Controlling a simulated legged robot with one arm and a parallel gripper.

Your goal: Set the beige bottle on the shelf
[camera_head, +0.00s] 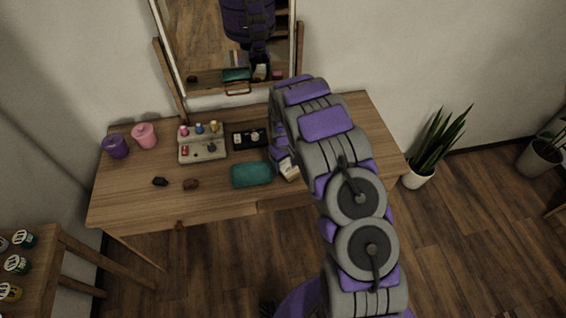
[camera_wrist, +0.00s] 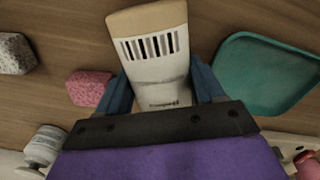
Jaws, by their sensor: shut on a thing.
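The beige bottle (camera_wrist: 155,65) has a tan end, a pale body and a dark barcode-like print. In the wrist view it sits between the two blue fingers of my gripper (camera_wrist: 158,92), which is shut on it. In the head view a pale part of the bottle (camera_head: 288,170) shows beside my arm, over the table right of the teal tray; my arm hides most of my gripper. I cannot tell whether the bottle touches the table. A pale tiered stand (camera_head: 203,152) with several small bottles is on the table; I cannot tell whether it is the shelf.
A mirror (camera_head: 225,50) stands behind. A side rack (camera_head: 45,280) holds several jars.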

